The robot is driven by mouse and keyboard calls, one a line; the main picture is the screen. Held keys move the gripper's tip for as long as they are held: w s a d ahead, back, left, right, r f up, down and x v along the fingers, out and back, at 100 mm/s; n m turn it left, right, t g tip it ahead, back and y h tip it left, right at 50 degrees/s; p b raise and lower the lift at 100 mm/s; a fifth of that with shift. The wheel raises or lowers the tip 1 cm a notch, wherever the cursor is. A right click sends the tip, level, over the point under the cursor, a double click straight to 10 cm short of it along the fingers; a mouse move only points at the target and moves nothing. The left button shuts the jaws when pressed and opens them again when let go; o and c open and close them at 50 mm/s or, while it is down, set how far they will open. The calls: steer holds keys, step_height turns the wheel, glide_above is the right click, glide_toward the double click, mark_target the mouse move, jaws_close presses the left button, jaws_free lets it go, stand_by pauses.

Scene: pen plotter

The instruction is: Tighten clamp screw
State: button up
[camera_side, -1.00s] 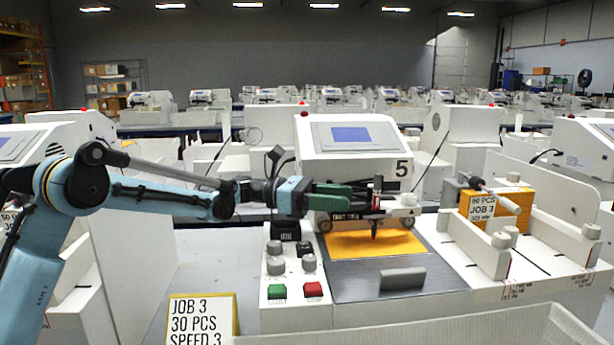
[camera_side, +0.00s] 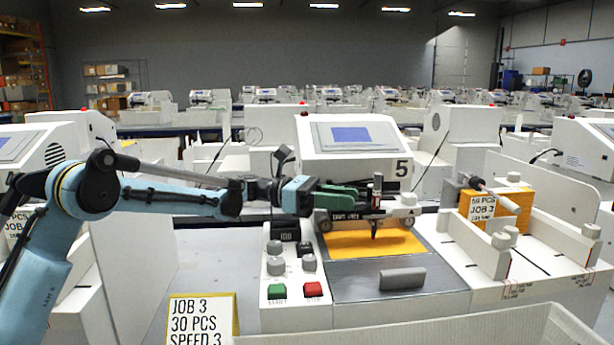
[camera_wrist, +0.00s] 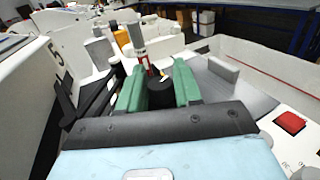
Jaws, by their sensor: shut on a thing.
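My gripper (camera_side: 350,196) reaches in from the left to the pen carriage (camera_side: 372,213) of plotter 5. In the wrist view its two green fingers (camera_wrist: 159,84) stand on either side of a black round knob (camera_wrist: 160,96), which appears to be the clamp screw, and are shut on it. A small white mark shows on top of the knob. The pen (camera_side: 377,190) stands upright in the carriage just beyond the fingertips; it also shows in the wrist view (camera_wrist: 138,40), with red beside its lower part. In the side view the knob is hidden by the fingers.
An orange sheet (camera_side: 350,244) lies on the bed below the carriage, with a grey bar (camera_side: 402,279) in front. The control panel (camera_side: 290,262) has a green button (camera_side: 277,292) and a red button (camera_side: 313,290). A white tray wall (camera_side: 470,325) runs along the front.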

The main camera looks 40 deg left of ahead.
steer(key=shift+m+g+h, duration=0.5)
steer(key=shift+m+g, duration=0.6)
steer(key=shift+g, duration=0.5)
steer(key=o, duration=0.9)
steer(key=shift+o, duration=0.2)
steer(key=a, duration=0.4)
steer(key=s+a, duration=0.1)
steer(key=a, duration=0.3)
steer(key=s+a, duration=0.1)
steer(key=a, duration=0.3)
steer(key=shift+s, duration=0.1)
